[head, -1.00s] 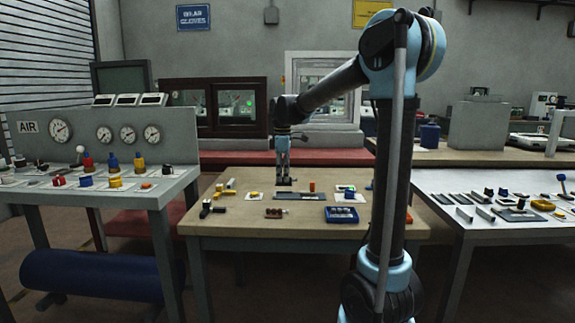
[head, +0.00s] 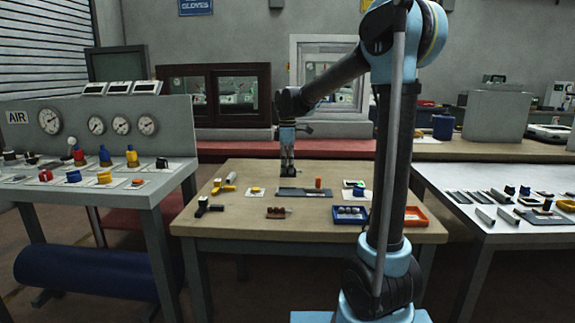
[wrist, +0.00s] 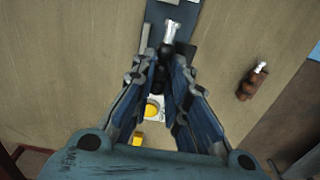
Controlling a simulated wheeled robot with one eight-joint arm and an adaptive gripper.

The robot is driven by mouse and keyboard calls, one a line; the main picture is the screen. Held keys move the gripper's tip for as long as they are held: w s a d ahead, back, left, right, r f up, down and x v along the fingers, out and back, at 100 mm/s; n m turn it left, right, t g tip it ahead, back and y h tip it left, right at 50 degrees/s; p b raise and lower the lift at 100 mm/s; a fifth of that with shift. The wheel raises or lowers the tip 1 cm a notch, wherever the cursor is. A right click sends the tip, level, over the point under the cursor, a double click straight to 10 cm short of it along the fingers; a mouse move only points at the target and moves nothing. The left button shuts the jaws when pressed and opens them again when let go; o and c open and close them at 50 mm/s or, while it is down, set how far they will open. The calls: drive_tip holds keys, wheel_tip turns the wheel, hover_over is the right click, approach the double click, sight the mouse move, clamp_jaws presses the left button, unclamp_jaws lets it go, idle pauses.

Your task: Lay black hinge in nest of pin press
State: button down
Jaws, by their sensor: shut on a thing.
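My gripper (head: 290,173) points down over the left end of the dark grey plate (head: 291,194) on the wooden table. In the wrist view its fingers (wrist: 163,72) are shut on a dark piece, which I take for the black hinge (wrist: 161,75). A bright silvery part (wrist: 171,30) shows just past the fingertips. An orange cylinder (head: 319,183) stands at the plate's right part; I take this plate for the pin press base. The nest is too small to make out. I cannot tell whether the hinge touches the plate.
A brown block with pins (head: 276,212) lies in front of the plate. A blue tray (head: 350,214) and an orange tray (head: 415,217) are at the right. Yellow pieces (head: 229,183) and a black-and-white piece (head: 206,206) lie at the left.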

drive_tip(key=shift+f, duration=2.95)
drive_tip(key=c, duration=1.5)
unclamp_jaws()
